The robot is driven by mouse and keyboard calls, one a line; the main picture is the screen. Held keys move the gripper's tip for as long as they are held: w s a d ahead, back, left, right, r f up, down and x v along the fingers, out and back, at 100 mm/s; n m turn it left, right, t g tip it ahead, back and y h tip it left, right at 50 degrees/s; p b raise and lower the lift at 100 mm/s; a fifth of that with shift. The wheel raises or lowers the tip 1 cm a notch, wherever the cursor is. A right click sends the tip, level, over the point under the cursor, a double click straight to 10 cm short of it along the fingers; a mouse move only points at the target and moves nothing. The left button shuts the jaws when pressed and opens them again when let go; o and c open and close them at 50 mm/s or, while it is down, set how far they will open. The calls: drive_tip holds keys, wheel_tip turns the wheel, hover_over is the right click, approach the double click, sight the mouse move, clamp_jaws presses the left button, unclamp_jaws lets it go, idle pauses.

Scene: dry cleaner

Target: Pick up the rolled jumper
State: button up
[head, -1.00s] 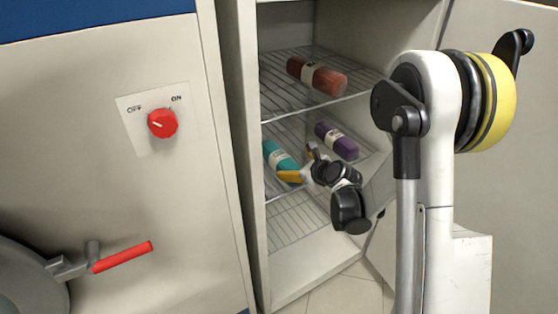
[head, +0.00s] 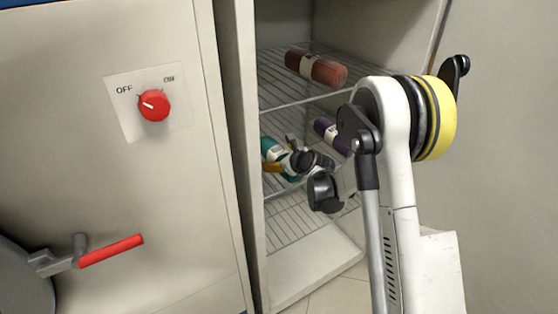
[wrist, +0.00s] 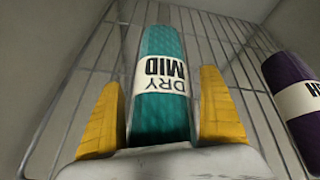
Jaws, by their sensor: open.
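A teal rolled knit (head: 268,147) lies on the middle wire shelf inside the open cabinet. In the wrist view the teal roll (wrist: 160,40) points away from me, with a white band reading "DRY MID". My gripper (head: 281,155) is open at the near end of this roll. In the wrist view its yellow fingers (wrist: 160,82) stand on either side of the roll, with small gaps visible. In the head view my gripper and wrist hide part of the roll. A purple roll (head: 332,136) with a pale band lies to its right, apart from the fingers.
A rust-coloured roll (head: 316,67) lies on the upper wire shelf (head: 285,92). The lower rack (head: 290,228) looks empty. The cabinet's left wall is close to my gripper. A panel with a red knob (head: 154,105) and a red-handled lever (head: 111,250) stand left.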

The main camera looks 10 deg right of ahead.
sight(282, 149)
drive_tip(key=c, duration=1.6)
drive_tip(key=shift+o, duration=0.2)
drive_tip(key=shift+r, duration=0.1)
drive_tip(key=shift+d+r+p, duration=0.15)
drive_tip(key=shift+r+p, duration=0.35)
drive_tip(key=shift+p, duration=0.15)
drive_tip(key=r+p, duration=0.1)
drive_tip(key=r, duration=0.1)
drive_tip(key=r+p, duration=0.1)
drive_tip(key=r, duration=0.1)
drive_tip(key=r+p, duration=0.1)
drive_tip(key=r, duration=0.1)
drive_tip(key=shift+w+d+r, duration=0.1)
drive_tip(key=shift+w+d, duration=0.1)
drive_tip(key=shift+d, duration=0.2)
drive_tip(key=w+d+p, duration=0.2)
drive_tip(key=w+d, duration=0.1)
drive_tip(key=d, duration=0.6)
drive_tip(key=w+d+p, duration=0.2)
drive_tip(key=d, duration=0.7)
drive_tip(key=shift+w+f+p, duration=0.2)
drive_tip(key=shift+w+p, duration=0.2)
